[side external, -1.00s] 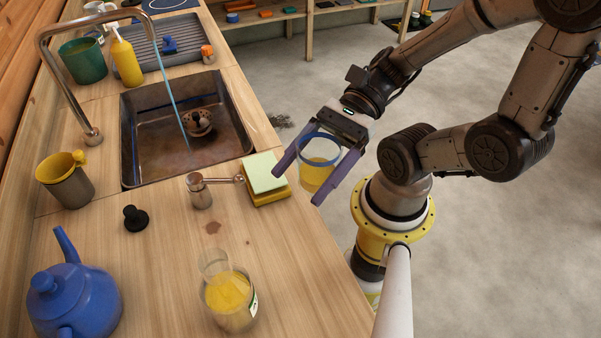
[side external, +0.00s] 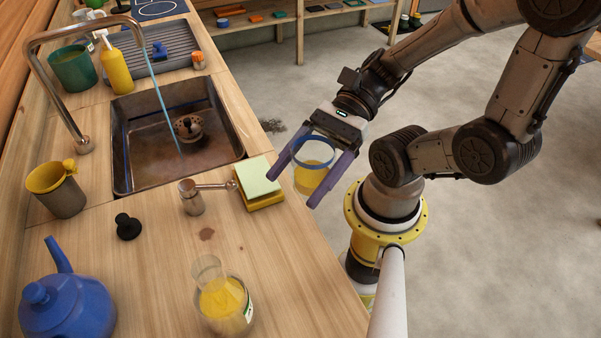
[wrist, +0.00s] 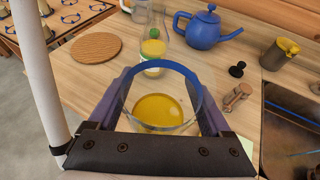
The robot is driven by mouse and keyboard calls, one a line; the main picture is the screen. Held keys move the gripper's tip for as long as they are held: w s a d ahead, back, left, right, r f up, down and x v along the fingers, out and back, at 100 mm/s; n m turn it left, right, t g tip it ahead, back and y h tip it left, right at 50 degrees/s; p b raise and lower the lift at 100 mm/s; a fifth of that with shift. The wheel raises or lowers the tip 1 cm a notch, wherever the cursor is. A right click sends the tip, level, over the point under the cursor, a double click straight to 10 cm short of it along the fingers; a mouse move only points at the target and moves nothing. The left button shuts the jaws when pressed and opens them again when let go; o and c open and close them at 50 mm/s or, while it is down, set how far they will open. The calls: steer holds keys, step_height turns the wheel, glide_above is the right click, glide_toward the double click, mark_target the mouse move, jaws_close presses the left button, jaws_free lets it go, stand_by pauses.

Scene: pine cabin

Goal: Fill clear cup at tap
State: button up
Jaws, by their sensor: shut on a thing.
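My gripper (side external: 313,176) is shut on a clear cup (side external: 311,168) with a blue rim, its fingers on either side. The cup hangs in the air past the counter's right edge, roughly upright. In the wrist view the cup (wrist: 188,88) has yellow in its lower part; I cannot tell whether this is liquid. The bent metal tap (side external: 60,90) stands behind the sink's left side. A thin blue stream (side external: 163,105) runs from its spout into the sink (side external: 150,165). The cup is well to the right of this stream. A metal lever (side external: 193,198) stands in front of the sink.
A yellow-and-green sponge block (side external: 259,180) lies at the counter edge near my gripper. A clear vessel with yellow contents (side external: 225,305), a blue teapot (side external: 68,300), a yellow-topped mug (side external: 58,190) and a black stopper (side external: 127,227) stand on the counter. The air above the sink's right side is clear.

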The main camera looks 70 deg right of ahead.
steer(key=shift+w+d+f, duration=0.1)
steer(key=shift+w, duration=0.05)
steer(key=w+d+r+m+t+h, duration=0.2)
steer(key=w+d+r+m+t, duration=0.1)
steer(key=w+d, duration=0.65)
steer(key=w+d+r+m+t+h, duration=0.35)
steer(key=w+d, duration=0.35)
steer(key=w, duration=0.6)
steer(key=w+d+f+m, duration=0.1)
steer(key=w+d+f, duration=0.2)
steer(key=w, duration=0.3)
steer(key=w+d+f+m+t+h, duration=0.1)
steer(key=w+d+f, duration=0.3)
steer(key=w, duration=0.2)
steer(key=shift+m, duration=0.25)
steer(key=shift+w, duration=0.1)
steer(key=w+r+x, duration=0.1)
steer(key=r+x, duration=0.1)
steer(key=x, duration=1.1)
